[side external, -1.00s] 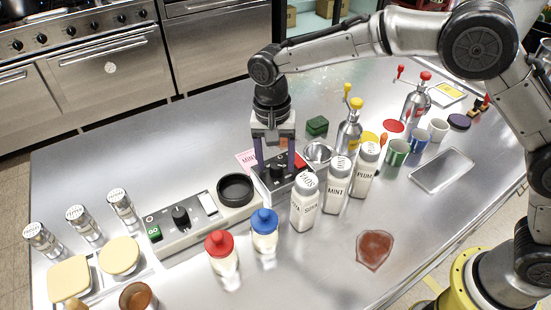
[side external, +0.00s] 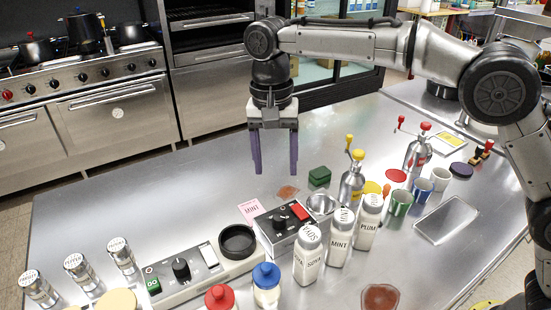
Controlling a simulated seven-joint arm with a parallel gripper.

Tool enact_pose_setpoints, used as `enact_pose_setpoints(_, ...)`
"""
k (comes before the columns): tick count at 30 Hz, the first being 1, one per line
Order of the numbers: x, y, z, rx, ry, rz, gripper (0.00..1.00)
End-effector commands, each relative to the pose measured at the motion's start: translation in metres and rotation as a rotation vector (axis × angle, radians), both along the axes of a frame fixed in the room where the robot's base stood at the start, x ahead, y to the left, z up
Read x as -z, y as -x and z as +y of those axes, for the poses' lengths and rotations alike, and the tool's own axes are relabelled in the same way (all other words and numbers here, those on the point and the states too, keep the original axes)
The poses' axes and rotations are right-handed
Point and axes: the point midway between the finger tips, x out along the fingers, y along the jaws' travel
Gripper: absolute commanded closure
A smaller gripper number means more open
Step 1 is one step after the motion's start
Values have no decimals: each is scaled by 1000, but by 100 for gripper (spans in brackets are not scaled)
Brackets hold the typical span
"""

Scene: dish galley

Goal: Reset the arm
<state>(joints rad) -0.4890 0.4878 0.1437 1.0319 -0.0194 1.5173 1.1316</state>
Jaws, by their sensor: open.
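My gripper (side external: 275,172) hangs straight down over the steel counter (side external: 190,205) in the side external view. Its two purple fingers are apart with nothing between them. The fingertips appear above the counter, behind the black control box (side external: 281,230) with a knob and a red switch. A pink MINT card (side external: 249,211) lies left of that box. A reddish-brown patch (side external: 287,191) lies on the counter just right of the fingertips in the picture.
Shakers labelled MINT (side external: 339,238) and PLUM (side external: 369,221) stand in front. A metal bowl (side external: 322,205), green sponge (side external: 319,176) and yellow-topped dispenser (side external: 352,185) stand right of the gripper. A GO control box (side external: 182,273) is front left. The counter's back left is clear.

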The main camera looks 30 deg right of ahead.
Motion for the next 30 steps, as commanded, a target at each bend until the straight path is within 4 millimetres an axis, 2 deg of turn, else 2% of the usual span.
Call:
enact_pose_setpoints(14, -3, 0, 0, 0, 0, 0, 33)
enact_pose_setpoints(17, -7, -3, -6, 13, -3, -7, 33)
enact_pose_setpoints(20, -35, -4, -22, 44, -27, -55, 33)
enact_pose_setpoints(23, -71, 8, -54, 94, -50, -106, 33)
enact_pose_setpoints(27, -110, 45, -105, 148, -74, -172, 33)
enact_pose_setpoints(30, -125, 76, -136, 144, -84, -222, 33)
